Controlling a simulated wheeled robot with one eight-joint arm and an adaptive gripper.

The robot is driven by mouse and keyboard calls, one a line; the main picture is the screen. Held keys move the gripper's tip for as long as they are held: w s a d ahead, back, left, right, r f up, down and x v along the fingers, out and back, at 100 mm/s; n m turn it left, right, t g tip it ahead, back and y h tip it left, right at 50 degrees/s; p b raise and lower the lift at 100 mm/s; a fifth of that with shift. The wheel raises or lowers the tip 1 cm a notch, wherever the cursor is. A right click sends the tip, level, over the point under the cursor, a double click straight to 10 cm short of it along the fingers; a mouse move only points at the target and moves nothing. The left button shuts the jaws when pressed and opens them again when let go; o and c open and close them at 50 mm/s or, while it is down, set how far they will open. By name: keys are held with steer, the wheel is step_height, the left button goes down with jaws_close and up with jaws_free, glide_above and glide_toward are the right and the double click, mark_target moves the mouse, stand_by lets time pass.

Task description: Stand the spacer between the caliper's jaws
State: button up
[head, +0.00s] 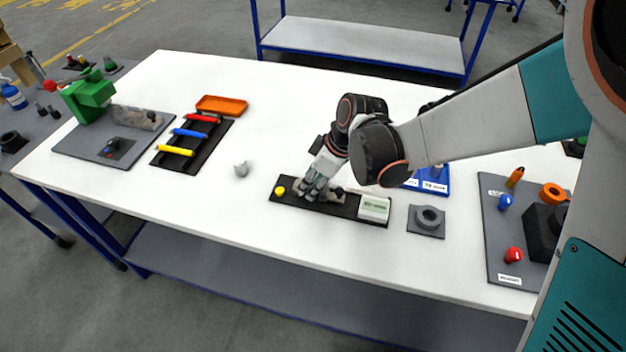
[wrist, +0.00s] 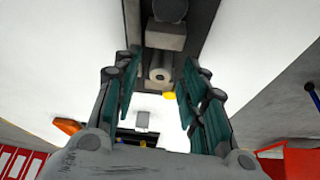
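The caliper is a long black base (head: 301,203) on the white table. It has a yellow knob (head: 280,190) at its left end and a white-and-green display (head: 374,208) at its right. In the wrist view, a light grey cylinder, seemingly the spacer (wrist: 160,73), appears upright between two grey jaw blocks, one of them the upper jaw (wrist: 165,37). Whether it touches the jaws I cannot tell. My gripper (wrist: 158,92) is open, its fingers on either side of the cylinder with gaps. In the head view my gripper (head: 316,190) hides the cylinder.
A small grey piece (head: 241,169) stands on the table left of the caliper. Further left are a black rack (head: 164,160) with coloured bars, an orange tray (head: 222,105) and a green fixture (head: 88,95). A grey ring block (head: 428,220) sits to the right.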

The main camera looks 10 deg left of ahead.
steer(key=p+v, duration=0.8)
steer(key=v, duration=0.4)
steer(key=shift+r, duration=0.15)
